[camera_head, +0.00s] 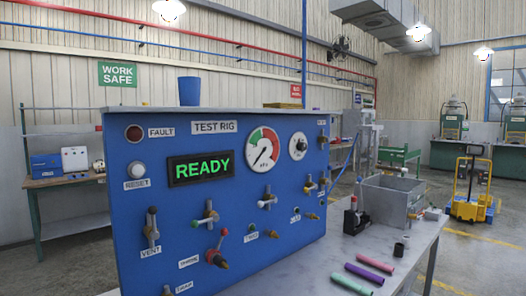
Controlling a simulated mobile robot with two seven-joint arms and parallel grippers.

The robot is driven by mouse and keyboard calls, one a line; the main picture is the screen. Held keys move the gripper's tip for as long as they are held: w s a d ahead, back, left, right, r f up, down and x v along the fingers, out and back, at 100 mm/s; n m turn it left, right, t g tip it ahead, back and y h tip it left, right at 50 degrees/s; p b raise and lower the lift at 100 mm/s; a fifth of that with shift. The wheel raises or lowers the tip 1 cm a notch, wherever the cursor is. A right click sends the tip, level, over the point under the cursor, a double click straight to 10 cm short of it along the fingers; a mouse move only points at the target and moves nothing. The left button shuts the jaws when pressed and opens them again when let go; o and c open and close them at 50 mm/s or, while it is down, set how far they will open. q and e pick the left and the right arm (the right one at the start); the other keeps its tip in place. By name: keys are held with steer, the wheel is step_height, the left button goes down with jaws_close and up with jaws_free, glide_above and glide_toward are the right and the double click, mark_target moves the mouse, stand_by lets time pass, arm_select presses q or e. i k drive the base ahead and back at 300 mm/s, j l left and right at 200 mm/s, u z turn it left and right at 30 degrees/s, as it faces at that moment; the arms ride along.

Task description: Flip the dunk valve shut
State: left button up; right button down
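A blue test rig panel (130,225) carries several small lever valves. One with a dark handle (151,222) sits above a VENT label, and one with a red tip (220,247) sits lower down. More valves sit at the middle (267,197) and toward the right edge (309,184). I cannot read a DUNK label; several labels are too small. An open grey metal tank (385,200) stands on the table right of the panel, with a small brass-coloured fitting (414,213) at its front right. Neither of my grippers is in view.
The grey table (310,270) holds green, purple and pink tubes (369,272), a black-and-red device (355,218) and a small black cylinder (398,249). A blue cup (189,91) stands on the panel's top. A yellow pallet truck (470,190) stands on the floor at right.

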mark_target(330, 168)
steer(key=u, duration=0.4)
steer(key=i+l+u, duration=0.3)
steer(key=l, duration=0.35)
steer(key=l+u, duration=0.25)
steer(key=l, duration=0.35)
steer(key=l+u, duration=0.3)
steer(key=l, duration=0.4)
steer(key=i+l, duration=0.1)
steer(key=l, duration=0.75)
